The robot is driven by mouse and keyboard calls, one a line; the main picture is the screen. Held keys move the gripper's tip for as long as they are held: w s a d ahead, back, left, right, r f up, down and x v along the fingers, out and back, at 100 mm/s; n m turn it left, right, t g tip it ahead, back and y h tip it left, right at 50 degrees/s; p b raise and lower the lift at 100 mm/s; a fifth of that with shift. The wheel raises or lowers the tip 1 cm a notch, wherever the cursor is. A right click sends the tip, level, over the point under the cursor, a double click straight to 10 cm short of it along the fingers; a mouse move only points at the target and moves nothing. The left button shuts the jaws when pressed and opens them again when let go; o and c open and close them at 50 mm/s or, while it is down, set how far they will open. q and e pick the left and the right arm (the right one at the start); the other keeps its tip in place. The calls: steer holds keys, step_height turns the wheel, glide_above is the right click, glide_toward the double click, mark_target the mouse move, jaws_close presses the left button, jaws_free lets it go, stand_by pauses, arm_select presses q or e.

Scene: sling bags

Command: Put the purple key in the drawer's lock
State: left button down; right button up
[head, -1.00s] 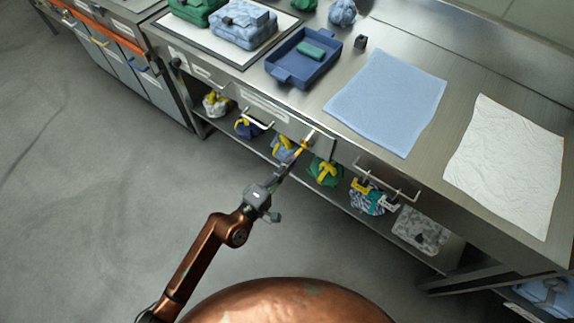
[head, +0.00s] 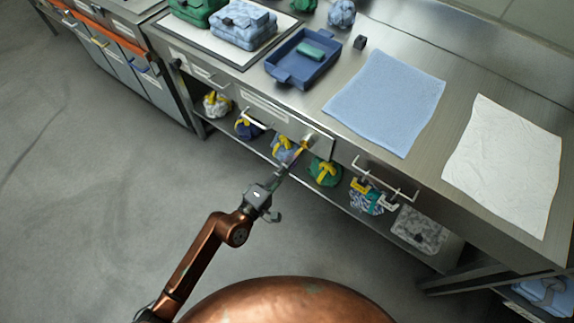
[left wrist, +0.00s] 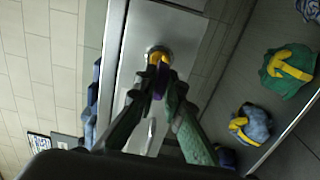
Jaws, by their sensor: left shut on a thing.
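My left gripper (left wrist: 160,90) is shut on the purple key (left wrist: 160,80), whose purple part shows between the fingertips in the left wrist view. A yellow part stands out ahead of the fingers, up against the round brass-coloured lock (left wrist: 157,52) on the drawer front. I cannot tell how deep the key sits in the lock. In the head view the left gripper (head: 296,158) reaches up to the lock (head: 310,139) at the right end of the drawer (head: 265,108). The key is too small to make out there. My right gripper is not in view.
The drawer's bar handle (head: 257,119) is left of the lock. Below, a shelf holds several small bags, including a green one (head: 325,171). Another handle (head: 385,180) with tags hanging near it is to the right. A blue tray (head: 303,61) and blue cloth (head: 385,100) lie on the worktop.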

mark_target(294, 157)
arm_select(q)
steer(key=shift+x, duration=1.95)
steer(key=c, duration=1.9)
jaws_free()
steer(key=shift+c, duration=0.2)
steer(key=v, duration=1.2)
